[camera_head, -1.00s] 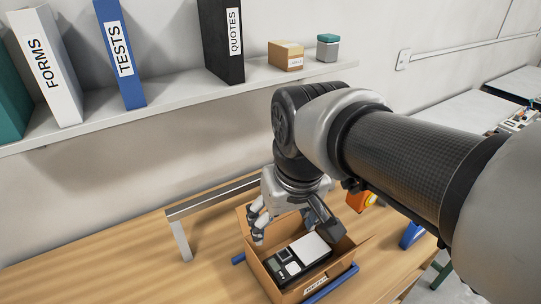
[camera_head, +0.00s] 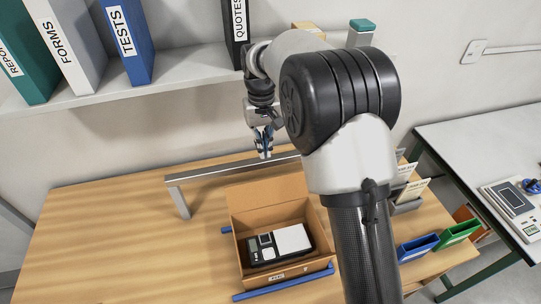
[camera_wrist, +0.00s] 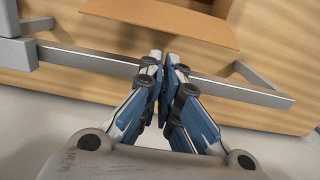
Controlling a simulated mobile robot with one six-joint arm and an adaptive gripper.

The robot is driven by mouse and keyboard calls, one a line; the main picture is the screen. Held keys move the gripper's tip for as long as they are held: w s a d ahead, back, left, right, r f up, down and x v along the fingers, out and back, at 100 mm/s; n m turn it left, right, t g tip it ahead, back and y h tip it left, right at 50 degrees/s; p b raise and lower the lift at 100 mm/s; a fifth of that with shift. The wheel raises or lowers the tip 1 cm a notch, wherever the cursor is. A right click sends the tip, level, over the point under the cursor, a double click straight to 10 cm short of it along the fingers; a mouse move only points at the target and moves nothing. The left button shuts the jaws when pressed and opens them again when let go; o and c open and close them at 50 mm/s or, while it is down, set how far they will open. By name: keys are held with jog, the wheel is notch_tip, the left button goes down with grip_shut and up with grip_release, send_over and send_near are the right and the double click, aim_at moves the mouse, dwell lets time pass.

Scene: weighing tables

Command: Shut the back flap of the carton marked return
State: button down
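An open cardboard carton (camera_head: 239,254) sits on the wooden table, with a small label (camera_head: 278,277) on its front, too small to read surely. Its back flap (camera_head: 268,188) stands up and leans backward. A black and white device (camera_head: 281,243) lies inside. My gripper (camera_head: 265,155) is behind and above the carton, near the metal bar, apart from the flap. In the wrist view my gripper (camera_wrist: 165,58) has its fingertips together with nothing seen between them. The flap (camera_wrist: 165,24) shows ahead of the fingertips there.
A grey metal bar (camera_head: 230,176) stands on the table behind the carton. A blue rail (camera_head: 283,283) lies along the carton's front. Blue (camera_head: 417,247) and green (camera_head: 458,233) bins are at right. A shelf (camera_head: 105,101) with binders hangs behind. The table's left side is clear.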

jog(key=b, duration=0.2)
send_near(268, 191)
jog(key=w+f, duration=0.4)
jog(key=f, duration=0.1)
jog(key=shift+a+f, duration=0.15)
jog(key=shift+a, duration=0.3)
jog(key=shift+s, duration=0.1)
